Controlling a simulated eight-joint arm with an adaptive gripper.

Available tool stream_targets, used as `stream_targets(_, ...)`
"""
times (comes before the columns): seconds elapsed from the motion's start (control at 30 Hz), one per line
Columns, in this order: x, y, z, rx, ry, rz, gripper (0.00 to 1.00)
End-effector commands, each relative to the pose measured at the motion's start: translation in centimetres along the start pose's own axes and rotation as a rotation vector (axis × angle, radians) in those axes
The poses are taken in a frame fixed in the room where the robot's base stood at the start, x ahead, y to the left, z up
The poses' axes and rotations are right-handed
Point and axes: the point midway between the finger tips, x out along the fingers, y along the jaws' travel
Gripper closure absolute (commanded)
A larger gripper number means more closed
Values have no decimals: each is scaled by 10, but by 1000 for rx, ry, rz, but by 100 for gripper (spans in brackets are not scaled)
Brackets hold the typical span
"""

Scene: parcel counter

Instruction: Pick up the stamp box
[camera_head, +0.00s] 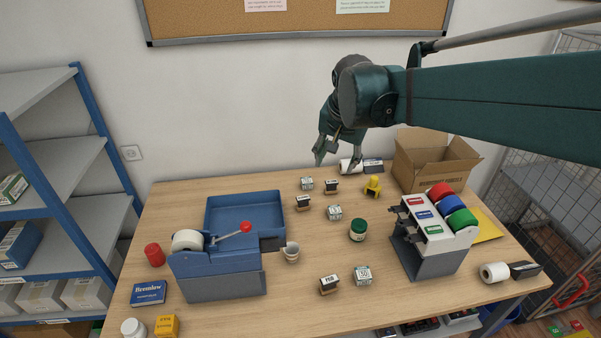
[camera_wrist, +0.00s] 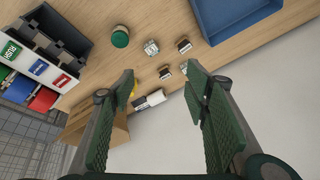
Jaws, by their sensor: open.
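Several small blocks lie on the wooden counter (camera_head: 215,315). The white-sided ones with dark print are a back block (camera_head: 306,184), a middle block (camera_head: 334,212) and a front block (camera_head: 362,275). Dark blocks with white labels lie near them: one (camera_head: 331,186) at the back, one (camera_head: 303,203) in the middle, one (camera_head: 328,285) at the front. I cannot tell which is the stamp box. My gripper (camera_head: 338,160) is open and empty, above the counter's back edge. In the wrist view a white block (camera_wrist: 151,47) shows beyond my open fingers (camera_wrist: 160,72).
A blue tray (camera_head: 245,198) and tape dispenser (camera_head: 215,270) stand left. A green jar (camera_head: 358,230), yellow object (camera_head: 373,186) and roll holder (camera_head: 430,250) stand right. An open carton (camera_head: 432,160) is at back right. The wall is close behind my gripper.

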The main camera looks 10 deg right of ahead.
Motion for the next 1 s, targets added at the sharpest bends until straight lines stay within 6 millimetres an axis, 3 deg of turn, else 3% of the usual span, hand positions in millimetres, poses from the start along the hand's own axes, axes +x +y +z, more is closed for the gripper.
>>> stream_targets(0.47,54,-47,-57,185,-49,63,54)
stream_targets(1.0,136,-93,-109,398,-85,148,54)
